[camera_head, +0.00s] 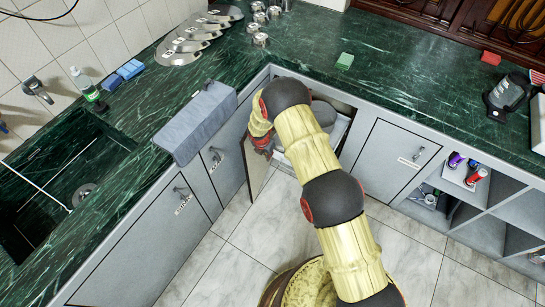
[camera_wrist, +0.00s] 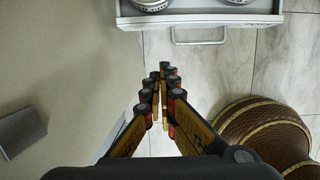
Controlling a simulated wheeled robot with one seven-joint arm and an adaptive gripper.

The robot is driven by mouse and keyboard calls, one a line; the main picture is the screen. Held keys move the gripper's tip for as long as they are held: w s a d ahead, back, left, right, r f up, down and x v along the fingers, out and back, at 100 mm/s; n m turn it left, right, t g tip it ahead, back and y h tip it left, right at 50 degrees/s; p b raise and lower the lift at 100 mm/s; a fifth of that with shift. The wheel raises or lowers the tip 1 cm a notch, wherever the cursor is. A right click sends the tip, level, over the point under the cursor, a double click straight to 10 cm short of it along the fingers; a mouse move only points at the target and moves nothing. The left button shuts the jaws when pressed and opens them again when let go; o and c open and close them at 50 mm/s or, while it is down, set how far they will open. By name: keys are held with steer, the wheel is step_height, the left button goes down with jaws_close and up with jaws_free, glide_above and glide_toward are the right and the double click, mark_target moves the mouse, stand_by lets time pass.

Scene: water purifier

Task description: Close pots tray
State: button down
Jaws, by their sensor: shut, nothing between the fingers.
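The pots tray (camera_wrist: 245,20) is a light grey pull-out drawer at the top of the wrist view, with a metal bar handle (camera_wrist: 200,42) on its front. Parts of two pots (camera_wrist: 150,4) show inside it. In the head view a grey pot (camera_head: 323,113) shows in the open corner cabinet, and my arm hides much of the tray. My gripper (camera_wrist: 165,72) is shut and empty, its fingertips a little short of the handle and to its left in the wrist view. In the head view my gripper (camera_head: 261,143) is partly hidden beside the cabinet opening.
An open cabinet door (camera_head: 257,165) stands close to my gripper. The green counter (camera_head: 410,90) overhangs the cabinets. Open shelves (camera_head: 480,200) lie to the right. The tiled floor (camera_head: 215,265) is clear at lower left.

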steer(key=w+d+f+b, duration=0.3)
steer(key=w+f+b, duration=0.1)
steer(key=f, duration=0.5)
steer(key=shift+w+d+f+b, duration=0.15)
steer(key=shift+w+d+b, duration=0.2)
steer(key=shift+w, duration=0.2)
